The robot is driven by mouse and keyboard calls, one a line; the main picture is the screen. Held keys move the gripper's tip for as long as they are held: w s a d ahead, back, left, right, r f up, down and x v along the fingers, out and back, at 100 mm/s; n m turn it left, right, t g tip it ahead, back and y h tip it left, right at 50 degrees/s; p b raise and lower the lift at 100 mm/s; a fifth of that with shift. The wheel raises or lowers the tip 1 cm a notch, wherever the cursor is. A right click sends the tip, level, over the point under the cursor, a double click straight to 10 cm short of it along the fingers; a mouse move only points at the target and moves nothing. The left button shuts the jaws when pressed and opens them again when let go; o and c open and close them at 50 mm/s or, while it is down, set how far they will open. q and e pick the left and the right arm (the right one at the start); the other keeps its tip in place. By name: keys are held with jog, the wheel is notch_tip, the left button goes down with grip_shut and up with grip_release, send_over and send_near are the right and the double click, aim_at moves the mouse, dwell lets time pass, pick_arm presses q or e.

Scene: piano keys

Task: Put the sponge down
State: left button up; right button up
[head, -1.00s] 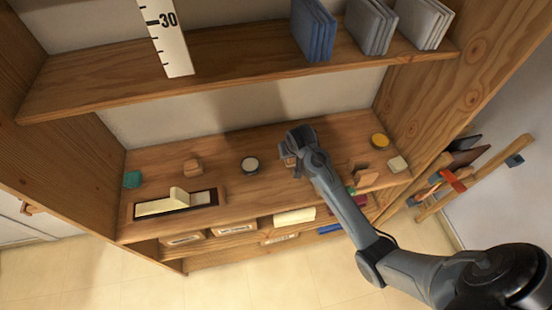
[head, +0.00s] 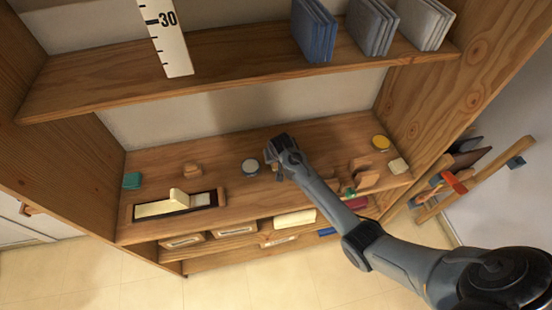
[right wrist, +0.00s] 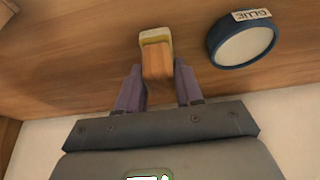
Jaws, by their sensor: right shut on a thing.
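My right gripper (head: 277,160) is over the middle of the wooden shelf board (head: 225,170), just right of the round glue jar (head: 251,166). In the right wrist view its two fingers (right wrist: 157,68) are closed on the sides of a small block, taken as the sponge (right wrist: 156,58), with an orange-brown face and a pale yellow-green far end. In the head view the sponge is mostly hidden by the gripper. Whether it touches the board is hard to tell. My left gripper is not in view.
The glue jar (right wrist: 243,42) is close on the right in the wrist view. Wooden pieces (head: 362,172), a yellow round thing (head: 381,142) and a cream block (head: 398,166) are at right. A framed tray (head: 209,199) is at left. An upper shelf (head: 240,66) overhangs.

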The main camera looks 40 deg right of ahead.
jog(key=shift+f, duration=0.1)
jog(key=o, duration=0.9)
jog(key=p+v, duration=0.1)
jog(key=v, duration=1.1)
jog(key=s+a+n, duration=0.2)
jog(key=s+a, duration=0.2)
jog(key=s, duration=0.5)
jog(key=s+a+n+y, duration=0.1)
jog(key=s+a+n, duration=0.2)
jog(key=s, duration=0.7)
jog(key=s+a+n+y, duration=0.1)
jog(key=s+a+n, duration=0.1)
jog(key=s+a, duration=0.4)
jog(key=shift+s+a, duration=0.15)
jog(key=shift+s, duration=0.75)
jog(key=shift+s+a, duration=0.2)
jog(key=shift+s, duration=0.65)
